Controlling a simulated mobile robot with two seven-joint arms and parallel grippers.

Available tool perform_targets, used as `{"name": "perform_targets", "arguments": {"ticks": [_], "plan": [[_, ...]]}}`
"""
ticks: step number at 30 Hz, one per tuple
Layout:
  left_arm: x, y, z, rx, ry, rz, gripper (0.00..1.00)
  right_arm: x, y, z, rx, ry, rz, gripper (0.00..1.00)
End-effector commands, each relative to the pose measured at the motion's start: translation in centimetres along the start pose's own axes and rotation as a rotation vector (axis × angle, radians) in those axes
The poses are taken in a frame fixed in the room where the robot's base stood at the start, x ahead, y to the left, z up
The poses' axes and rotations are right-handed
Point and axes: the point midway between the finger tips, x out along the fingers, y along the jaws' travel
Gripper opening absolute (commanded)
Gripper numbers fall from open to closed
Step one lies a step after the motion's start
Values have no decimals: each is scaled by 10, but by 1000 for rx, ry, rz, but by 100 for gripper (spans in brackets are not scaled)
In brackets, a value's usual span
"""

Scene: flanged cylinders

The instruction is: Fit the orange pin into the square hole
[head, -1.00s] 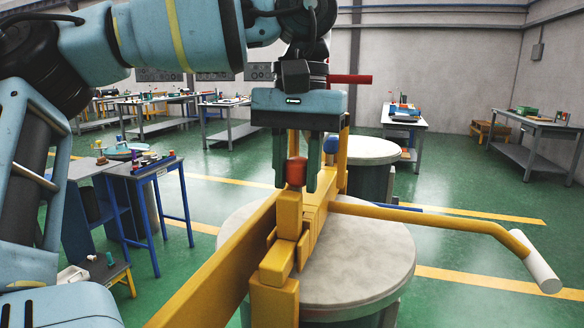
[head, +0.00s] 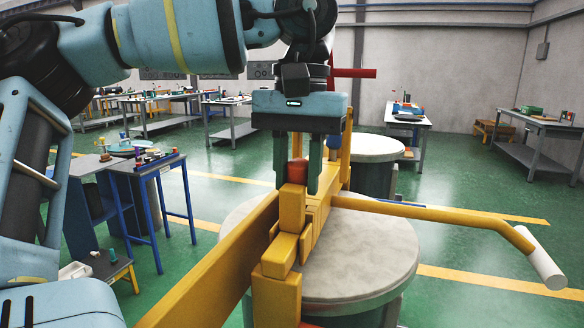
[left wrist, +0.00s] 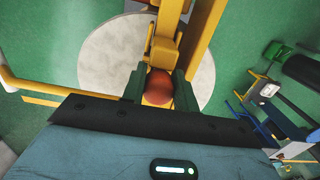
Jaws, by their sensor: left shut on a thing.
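My left gripper (head: 297,186) points down over the yellow frame and is shut on the orange pin (head: 298,169). The pin's rounded orange-red top shows between the two dark green fingers. In the left wrist view the pin (left wrist: 158,88) also sits between the fingertips (left wrist: 160,80), over a yellow bar. In the head view a yellow block (head: 292,210) of the frame stands in front of the pin and hides its lower part. I cannot make out the square hole, nor whether the pin's lower end is in it. My right gripper is not in view.
The yellow frame (head: 213,270) has a long arm with a white grip (head: 547,268) reaching right. It stands by a round grey-topped drum (head: 375,250); another drum (head: 373,148) is behind. A blue workbench (head: 147,163) is at left. Green floor lies open at right.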

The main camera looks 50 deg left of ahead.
Motion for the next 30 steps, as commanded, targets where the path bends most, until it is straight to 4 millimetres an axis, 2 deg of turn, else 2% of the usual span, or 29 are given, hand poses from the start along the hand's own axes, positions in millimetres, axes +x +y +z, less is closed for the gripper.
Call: {"name": "perform_targets", "arguments": {"ticks": [1, 2, 3, 10, 11, 16, 30], "plan": [[9, 1, 0, 4, -22, -13, 5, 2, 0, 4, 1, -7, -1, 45], [10, 1, 0, 5, -23, -13, 5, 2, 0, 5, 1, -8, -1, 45], [10, 1, 0, 5, -23, -14, 1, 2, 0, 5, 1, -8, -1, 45], [10, 0, 1, 6, -25, -16, 1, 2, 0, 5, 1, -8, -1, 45], [10, 0, 1, 6, -26, -16, 33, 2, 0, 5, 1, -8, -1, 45], [10, 1, 0, 4, -22, -13, 55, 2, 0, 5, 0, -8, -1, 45], [2, -2, 4, 1, -13, -8, 55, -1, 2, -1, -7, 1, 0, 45]]}}
